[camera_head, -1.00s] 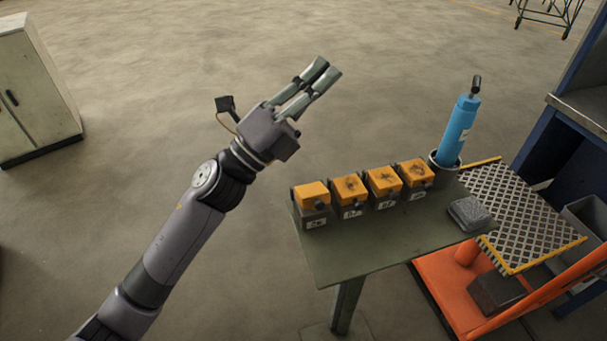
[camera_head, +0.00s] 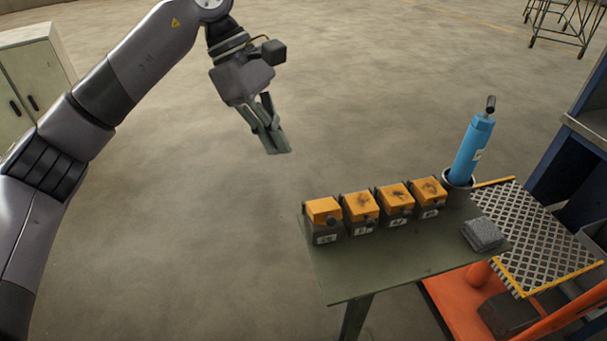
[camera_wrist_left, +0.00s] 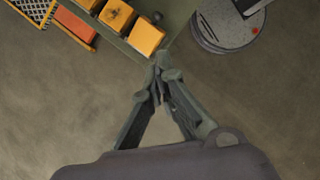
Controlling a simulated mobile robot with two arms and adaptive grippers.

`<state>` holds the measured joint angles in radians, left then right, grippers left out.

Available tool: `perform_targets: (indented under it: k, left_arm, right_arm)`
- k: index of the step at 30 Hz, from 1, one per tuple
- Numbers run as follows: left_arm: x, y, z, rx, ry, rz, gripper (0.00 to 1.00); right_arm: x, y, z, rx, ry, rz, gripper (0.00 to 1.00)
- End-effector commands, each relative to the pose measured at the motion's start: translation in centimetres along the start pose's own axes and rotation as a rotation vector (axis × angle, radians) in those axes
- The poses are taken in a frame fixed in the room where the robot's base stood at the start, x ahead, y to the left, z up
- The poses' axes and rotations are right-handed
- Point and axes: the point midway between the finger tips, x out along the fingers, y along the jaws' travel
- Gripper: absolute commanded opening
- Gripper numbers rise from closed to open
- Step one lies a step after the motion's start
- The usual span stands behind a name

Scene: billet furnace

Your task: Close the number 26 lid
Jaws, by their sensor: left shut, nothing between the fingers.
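Several small dark boxes with orange lids stand in a row on a green-grey table (camera_head: 365,268). They are the leftmost box (camera_head: 324,220), the second box (camera_head: 360,211), the third box (camera_head: 395,203) and the rightmost box (camera_head: 430,196). All their lids look down. White labels show on the fronts, but I cannot read which is number 26. My left gripper (camera_head: 278,152) is shut and empty, pointing down, above and left of the row. In the left wrist view the fingertips (camera_wrist_left: 160,72) meet just below the end box (camera_wrist_left: 145,37). My right gripper is not in view.
A blue cylinder (camera_head: 471,152) stands in a holder at the table's back right. A grey block stack (camera_head: 482,233) lies on the right of the table. An orange cart with a grated platform (camera_head: 545,240) is to the right. Floor left of the table is clear.

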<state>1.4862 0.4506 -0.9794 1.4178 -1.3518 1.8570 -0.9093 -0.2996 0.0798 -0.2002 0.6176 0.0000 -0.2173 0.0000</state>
Motion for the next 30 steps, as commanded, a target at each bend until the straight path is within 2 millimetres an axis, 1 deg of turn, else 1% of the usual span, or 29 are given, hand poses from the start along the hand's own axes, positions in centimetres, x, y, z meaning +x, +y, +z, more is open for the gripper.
perform_targets:
  k: [5,12,14,18,21,24,30]
  left_arm:
    - [2.8,-0.1,0.1,0.000,-0.003,-0.007,0.00]
    - [7.9,-0.2,0.3,0.000,-0.006,-0.007,0.00]
    - [9.1,-0.1,0.3,0.000,-0.006,-0.006,0.00]
    - [11.2,-0.1,1.3,0.003,-0.008,-0.005,0.00]
    - [12.2,-0.1,1.6,0.000,-0.007,-0.005,0.00]
    - [12.9,-0.1,1.8,0.000,-0.006,-0.001,0.00]
    - [13.2,-0.1,1.9,0.000,-0.006,-0.001,0.00]
  right_arm:
    - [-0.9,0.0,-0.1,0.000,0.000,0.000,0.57]
    - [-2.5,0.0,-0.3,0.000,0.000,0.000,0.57]
    - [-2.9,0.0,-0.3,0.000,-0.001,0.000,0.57]
    - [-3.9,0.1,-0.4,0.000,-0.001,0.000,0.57]
    - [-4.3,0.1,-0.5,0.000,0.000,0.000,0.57]
    - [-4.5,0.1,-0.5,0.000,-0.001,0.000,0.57]
    - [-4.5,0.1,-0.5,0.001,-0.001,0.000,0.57]
